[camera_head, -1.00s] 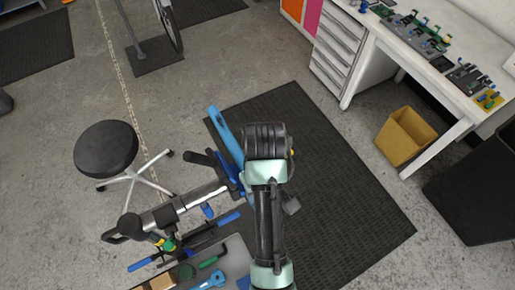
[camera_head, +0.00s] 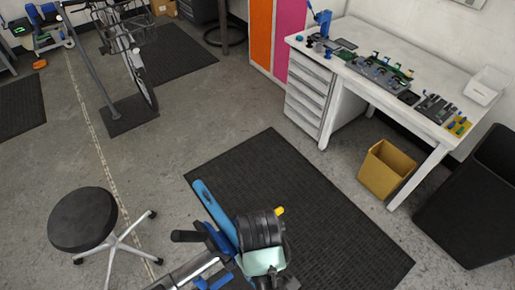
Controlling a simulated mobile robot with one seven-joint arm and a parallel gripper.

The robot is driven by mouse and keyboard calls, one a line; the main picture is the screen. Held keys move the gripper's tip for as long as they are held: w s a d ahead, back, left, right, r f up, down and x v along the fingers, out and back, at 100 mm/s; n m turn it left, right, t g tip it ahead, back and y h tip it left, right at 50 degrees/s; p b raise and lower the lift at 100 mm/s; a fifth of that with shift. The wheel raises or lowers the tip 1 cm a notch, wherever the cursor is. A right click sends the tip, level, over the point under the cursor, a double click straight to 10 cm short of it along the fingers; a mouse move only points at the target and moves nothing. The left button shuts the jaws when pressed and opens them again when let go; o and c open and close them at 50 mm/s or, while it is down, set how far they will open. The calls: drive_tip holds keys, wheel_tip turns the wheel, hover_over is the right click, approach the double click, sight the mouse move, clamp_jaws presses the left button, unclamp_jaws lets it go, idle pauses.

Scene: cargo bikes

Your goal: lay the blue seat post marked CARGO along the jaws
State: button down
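The blue seat post (camera_head: 215,212) shows as a blue bar slanting from upper left to lower right at the bottom middle. Its lower end runs in beside a blue clamp head (camera_head: 218,240) with a black handle and a silver tube, and is partly hidden there. Any CARGO marking is not readable. How the post sits against the jaws cannot be told. My wrist, black and pale green, is just right of the post. My gripper's fingers are hidden by it, so its hold on the post does not show.
A black stool (camera_head: 84,219) stands at left. A dark floor mat (camera_head: 320,215) lies under the clamp area. A bike (camera_head: 140,60) stands at the back.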

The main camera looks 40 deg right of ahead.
drive_tip(key=shift+d+f, duration=0.1)
idle(0.3)
drive_tip(key=shift+c, duration=1)
unclamp_jaws()
drive_tip(key=shift+s+f, duration=0.1)
